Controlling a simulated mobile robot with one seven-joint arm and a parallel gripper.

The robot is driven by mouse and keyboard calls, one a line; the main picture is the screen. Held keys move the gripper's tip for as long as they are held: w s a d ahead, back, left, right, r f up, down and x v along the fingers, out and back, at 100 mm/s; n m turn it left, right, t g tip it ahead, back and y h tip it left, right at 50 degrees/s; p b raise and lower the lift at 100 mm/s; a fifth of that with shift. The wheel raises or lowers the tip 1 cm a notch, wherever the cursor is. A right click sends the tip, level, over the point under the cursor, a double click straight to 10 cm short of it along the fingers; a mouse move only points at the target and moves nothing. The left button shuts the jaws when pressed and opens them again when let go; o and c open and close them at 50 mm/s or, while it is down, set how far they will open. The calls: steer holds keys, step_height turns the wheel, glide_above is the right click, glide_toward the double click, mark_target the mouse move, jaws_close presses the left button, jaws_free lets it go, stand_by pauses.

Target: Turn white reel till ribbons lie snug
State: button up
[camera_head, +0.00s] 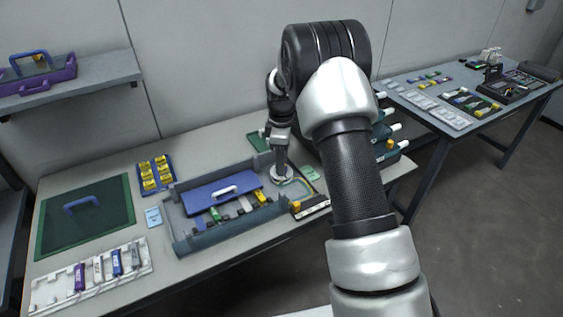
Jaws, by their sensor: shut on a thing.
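My gripper (281,174) points down at the right end of the grey open tray (180,239). It is shut on what looks like the small white reel (284,178), most of which my gripper hides. A thin greenish loop (297,188) lies just to the right of the reel, perhaps ribbon. Whether the ribbons lie loose or snug is too small to tell.
A blue panel with a white handle (222,191) lies in the tray, with several coloured pieces in front. A green mat (86,216), a yellow-clip rack (156,175) and a white holder (91,277) stand left. A second table (459,84) stands right.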

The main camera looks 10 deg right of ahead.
steer(key=shift+m, duration=0.3)
steer(key=m+p, duration=0.1)
steer(key=m, duration=1.1)
steer(key=shift+m, duration=0.4)
steer(key=m+p, duration=0.1)
steer(key=m, duration=0.3)
steer(key=shift+m, duration=2.1)
steer(key=o, duration=1)
steer(key=shift+o, duration=0.3)
